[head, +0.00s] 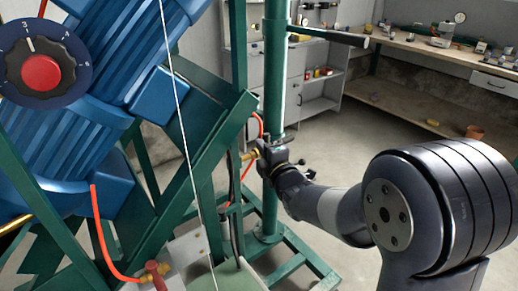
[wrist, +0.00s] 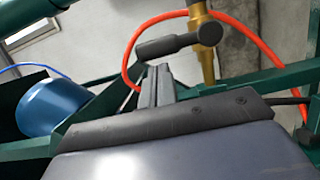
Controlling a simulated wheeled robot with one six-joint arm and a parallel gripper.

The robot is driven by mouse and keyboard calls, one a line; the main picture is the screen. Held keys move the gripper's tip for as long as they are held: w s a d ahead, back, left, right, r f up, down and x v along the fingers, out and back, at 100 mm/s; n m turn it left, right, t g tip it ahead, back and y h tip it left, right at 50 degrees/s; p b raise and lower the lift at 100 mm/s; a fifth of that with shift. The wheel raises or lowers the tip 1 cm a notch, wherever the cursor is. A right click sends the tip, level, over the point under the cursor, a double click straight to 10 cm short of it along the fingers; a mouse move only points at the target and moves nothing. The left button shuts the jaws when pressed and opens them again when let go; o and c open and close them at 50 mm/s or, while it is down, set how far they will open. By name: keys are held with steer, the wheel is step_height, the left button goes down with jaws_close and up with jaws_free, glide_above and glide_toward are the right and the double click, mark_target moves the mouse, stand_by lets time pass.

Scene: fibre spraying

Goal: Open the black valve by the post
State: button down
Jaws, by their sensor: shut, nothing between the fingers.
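The black valve has a dark lever (wrist: 168,46) and a round hub on a brass fitting (wrist: 207,65) in the wrist view. The lever lies sideways, pointing left from the hub. In the head view the brass fitting (head: 249,155) shows beside the green post (head: 274,70), and my gripper hides most of the valve. My gripper (wrist: 157,70) is shut and empty. Its fingertips are just below the lever's left part in the wrist view; I cannot tell if they touch it. In the head view my gripper (head: 266,150) is in front of the post.
A red hose (wrist: 262,50) curves behind the valve. Green frame beams (head: 205,140) and a blue motor (head: 75,120) with a red-knobbed dial (head: 42,73) are at left. A red-handled valve (head: 155,272) sits low. A workbench (head: 430,50) stands at back right, with open floor before it.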

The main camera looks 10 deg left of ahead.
steer(key=shift+w+d+r+m, duration=0.25)
steer(key=shift+m, duration=0.35)
stand_by(0.3)
steer(key=m+p, duration=0.1)
steer(key=w+d+m+g, duration=0.1)
steer(key=shift+w+d+r+m+p, duration=0.1)
steer(key=shift+w+r+m+p, duration=0.1)
steer(key=shift+r+m+p, duration=0.2)
steer(key=w+d+f+m+g+p, duration=0.1)
steer(key=m+p, duration=0.2)
steer(key=w+d+f+m+g+p, duration=0.1)
steer(key=w+m+p, duration=0.1)
steer(key=m+p, duration=0.1)
steer(key=w+d+f+m+g+p, duration=0.1)
steer(key=d+m+p, duration=0.1)
steer(key=p, duration=0.3)
steer(key=shift+w+m+y, duration=0.15)
steer(key=shift+m+y, duration=0.25)
steer(key=shift+m, duration=0.2)
steer(key=shift+a+r, duration=0.1)
steer(key=shift+r, duration=0.05)
